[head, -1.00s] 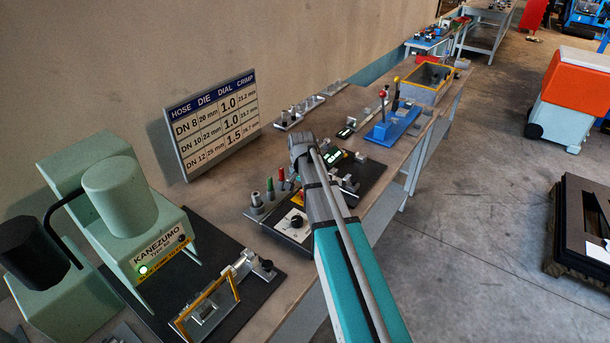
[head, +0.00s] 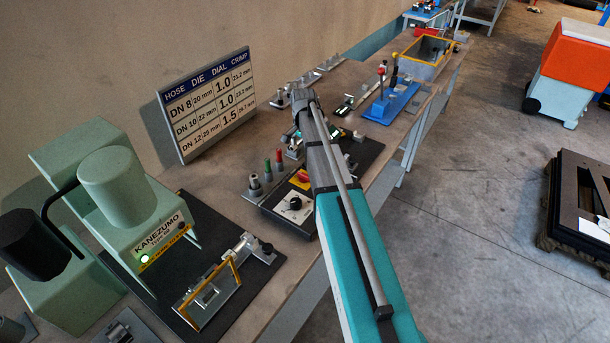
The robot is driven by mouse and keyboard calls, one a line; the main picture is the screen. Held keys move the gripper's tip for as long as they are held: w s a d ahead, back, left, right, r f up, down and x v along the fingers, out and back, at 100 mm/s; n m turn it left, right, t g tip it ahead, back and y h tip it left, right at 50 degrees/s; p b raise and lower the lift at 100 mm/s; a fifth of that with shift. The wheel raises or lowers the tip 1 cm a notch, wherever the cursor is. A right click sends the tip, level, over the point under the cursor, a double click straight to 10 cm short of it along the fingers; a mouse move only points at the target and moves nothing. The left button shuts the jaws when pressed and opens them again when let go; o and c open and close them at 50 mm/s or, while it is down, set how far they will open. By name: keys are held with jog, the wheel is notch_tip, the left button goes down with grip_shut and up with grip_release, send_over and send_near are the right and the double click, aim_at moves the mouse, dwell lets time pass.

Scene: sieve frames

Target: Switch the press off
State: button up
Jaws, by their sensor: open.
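The press (head: 125,205) is a pale green machine marked KANEZUMO at the left of the bench. A green lamp (head: 144,258) on its front is lit. A control box (head: 272,208) stands right of it, with a black knob on a white dial plate (head: 295,204) and a red switch on a yellow plate (head: 301,177). The switch's position is too small to read. My arm reaches up from the bottom, passing just right of the box and covering part of the area behind it.
A dark mat (head: 205,310) carries a yellow-framed guard (head: 208,293) before the press. Red and green pegs stand behind the box. A sign board (head: 207,112) leans by the wall. A blue lever device (head: 392,103) and a yellow-rimmed bin (head: 427,58) stand farther along.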

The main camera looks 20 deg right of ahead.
aim_at(304, 174)
jog(key=shift+f+b, duration=6.5)
jog(key=shift+f, duration=0.2)
jog(key=c, duration=0.9)
